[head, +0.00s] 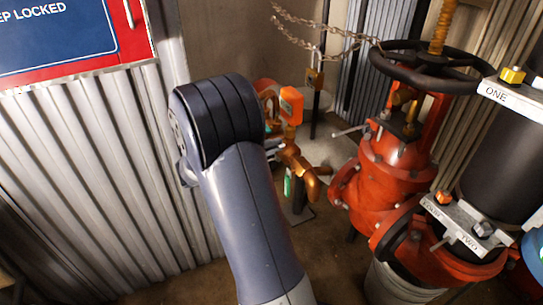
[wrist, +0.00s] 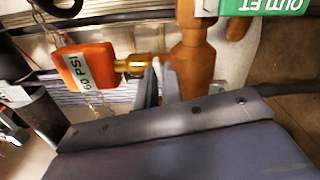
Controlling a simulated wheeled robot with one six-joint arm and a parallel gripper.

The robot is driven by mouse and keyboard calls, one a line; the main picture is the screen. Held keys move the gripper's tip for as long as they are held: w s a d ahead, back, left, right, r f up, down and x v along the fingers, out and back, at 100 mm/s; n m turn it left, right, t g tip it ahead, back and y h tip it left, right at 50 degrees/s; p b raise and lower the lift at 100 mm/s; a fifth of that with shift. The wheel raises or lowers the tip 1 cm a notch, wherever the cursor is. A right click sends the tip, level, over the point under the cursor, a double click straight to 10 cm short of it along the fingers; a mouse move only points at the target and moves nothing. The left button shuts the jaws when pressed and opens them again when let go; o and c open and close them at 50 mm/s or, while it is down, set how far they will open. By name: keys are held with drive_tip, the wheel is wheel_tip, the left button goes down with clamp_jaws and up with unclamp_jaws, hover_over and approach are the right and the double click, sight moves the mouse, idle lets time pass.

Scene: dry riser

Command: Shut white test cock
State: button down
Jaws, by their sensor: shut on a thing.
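My gripper (wrist: 157,84) shows in the wrist view as two grey fingers beside a brass pipe (wrist: 192,62). It is shut on a small pale piece (wrist: 156,66), which looks like the handle of the white test cock. The fingers hide most of it, so I cannot tell how far the cock is turned. A brass fitting (wrist: 132,65) joins an orange tag marked 60 PSI to the left of the fingers. In the head view my arm hides the gripper and the cock.
The orange tag (wrist: 85,66) also shows in the head view (head: 291,105), close right of my arm. A green OUTLET tag (wrist: 265,6) is at the wrist view's top right. A red valve (head: 395,160) with a black handwheel (head: 430,64) stands right. Corrugated wall (head: 110,180) lies left.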

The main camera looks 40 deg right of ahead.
drive_tip(key=shift+f+m+b, duration=0.2)
drive_tip(key=shift+m+b, duration=1)
drive_tip(key=shift+r, duration=0.1)
drive_tip(key=c, duration=1.6)
unclamp_jaws()
drive_tip(key=shift+o, duration=0.2)
drive_tip(key=p+v, duration=0.2)
drive_tip(key=v, duration=0.9)
drive_tip(key=shift+d, duration=0.1)
